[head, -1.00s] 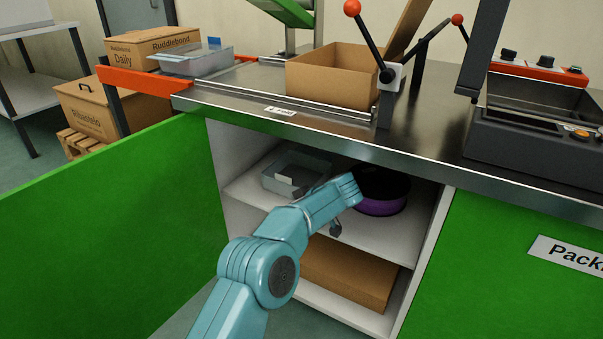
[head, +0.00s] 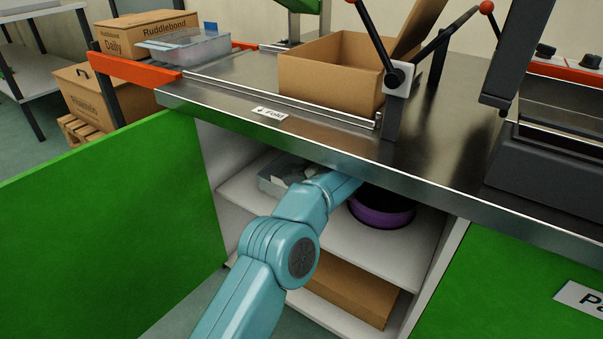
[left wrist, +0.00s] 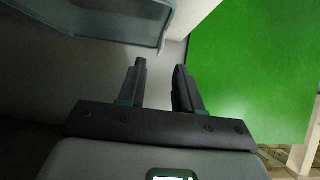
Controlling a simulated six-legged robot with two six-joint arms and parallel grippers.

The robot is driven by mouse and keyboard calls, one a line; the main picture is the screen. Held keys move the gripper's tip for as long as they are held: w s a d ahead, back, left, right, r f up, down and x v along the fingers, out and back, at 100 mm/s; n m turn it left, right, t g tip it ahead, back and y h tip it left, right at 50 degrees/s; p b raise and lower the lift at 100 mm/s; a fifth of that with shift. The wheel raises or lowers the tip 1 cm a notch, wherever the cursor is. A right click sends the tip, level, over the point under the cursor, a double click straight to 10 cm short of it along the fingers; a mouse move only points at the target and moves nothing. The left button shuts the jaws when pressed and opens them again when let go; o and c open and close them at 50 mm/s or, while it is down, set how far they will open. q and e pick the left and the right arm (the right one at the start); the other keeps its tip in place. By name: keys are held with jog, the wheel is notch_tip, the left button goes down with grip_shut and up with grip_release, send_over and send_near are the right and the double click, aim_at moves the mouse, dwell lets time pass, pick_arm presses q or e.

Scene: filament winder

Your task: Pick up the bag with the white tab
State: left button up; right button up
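No bag with a white tab can be made out for certain. A grey see-through tray (head: 270,182) stands on the upper shelf of the open cupboard, with something pale (head: 293,173) in it that is too small to identify. My left arm reaches into the cupboard, and in the head view its hand is largely hidden near the tray and under the worktop edge. In the left wrist view my left gripper (left wrist: 161,64) is open, with an empty gap between its fingers. A tray wall (left wrist: 130,25) shows just beyond them. My right gripper is not in view.
A purple and black spool (head: 383,210) stands right of my arm on the same shelf (head: 340,238). A cardboard box (head: 345,290) lies on the shelf below. The worktop edge (head: 330,155) hangs over the opening. The green door (head: 110,225) stands open at left.

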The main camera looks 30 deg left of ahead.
aim_at(280, 180)
pick_arm(q)
jog(key=shift+x, duration=1.15)
jog(key=x, duration=0.5)
jog(key=shift+d, duration=0.1)
grip_shut()
